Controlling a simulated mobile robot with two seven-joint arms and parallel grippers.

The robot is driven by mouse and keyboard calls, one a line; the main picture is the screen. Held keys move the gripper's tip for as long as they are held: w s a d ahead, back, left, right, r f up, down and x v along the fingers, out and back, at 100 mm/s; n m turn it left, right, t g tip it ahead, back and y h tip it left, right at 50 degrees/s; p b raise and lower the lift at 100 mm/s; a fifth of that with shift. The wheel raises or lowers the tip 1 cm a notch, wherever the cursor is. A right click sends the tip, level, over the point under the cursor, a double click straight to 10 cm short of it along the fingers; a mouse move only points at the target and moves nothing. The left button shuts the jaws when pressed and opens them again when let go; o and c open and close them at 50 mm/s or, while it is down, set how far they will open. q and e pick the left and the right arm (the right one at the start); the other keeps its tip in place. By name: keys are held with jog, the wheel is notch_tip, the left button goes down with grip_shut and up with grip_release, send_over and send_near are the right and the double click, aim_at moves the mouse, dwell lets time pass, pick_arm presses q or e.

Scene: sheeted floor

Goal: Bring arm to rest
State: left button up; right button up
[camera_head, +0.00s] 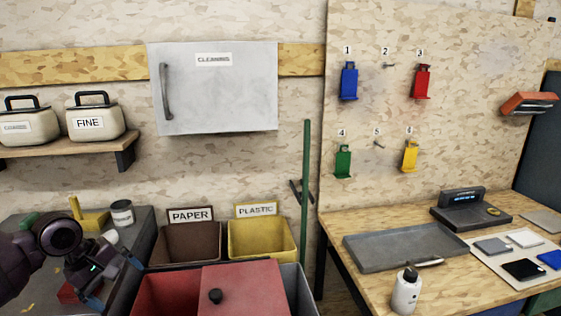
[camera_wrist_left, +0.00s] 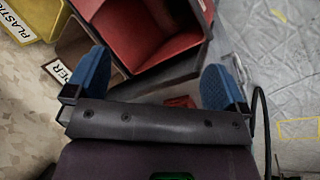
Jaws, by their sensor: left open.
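My left gripper (camera_head: 115,282) comes in from the lower left, above the dark side table. Its two blue fingers are spread apart with nothing between them. In the left wrist view the open fingers (camera_wrist_left: 156,78) frame part of a red bin (camera_wrist_left: 147,28) below. The dark arm links hide part of the side table. My right arm and gripper do not show.
Brown paper (camera_head: 192,242) and yellow plastic (camera_head: 262,240) bins stand beside the gripper, behind a red-lidded bin (camera_head: 245,290). A dark table (camera_head: 140,225) holds a labelled jar (camera_head: 122,213). A green pole (camera_head: 306,190) and wooden workbench (camera_head: 345,222) stand right.

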pick_arm(q)
jog(key=w+d+m+t, duration=0.3)
jog(key=w+m+t, duration=0.2)
jog(key=m, duration=0.3)
jog(key=s+d+f+m+t, duration=0.1)
jog(key=f+m, duration=0.1)
jog(key=s+d+f+m+t, duration=0.2)
jog(key=f, duration=0.1)
jog(key=s+d+f+m+t, duration=0.1)
jog(key=f+m, duration=0.1)
jog(key=m, duration=0.1)
jog(key=shift+s+d+f, duration=0.3)
jog(key=shift+s+f, duration=0.05)
jog(key=shift+f, duration=0.05)
jog(key=s+f+n+y, duration=0.1)
jog(key=s+f, duration=0.4)
jog(key=s, duration=0.3)
jog(key=s+d+f+n+y, duration=0.1)
jog(key=s+f, duration=0.5)
jog(key=s, duration=0.3)
jog(key=s+d+f+n+g+y, duration=0.1)
jog(key=s+f, duration=0.4)
jog(key=s, duration=0.3)
jog(key=shift+s+d+f+y, duration=0.15)
jog(key=shift+s+f+y, duration=0.15)
jog(key=shift+f+y, duration=0.1)
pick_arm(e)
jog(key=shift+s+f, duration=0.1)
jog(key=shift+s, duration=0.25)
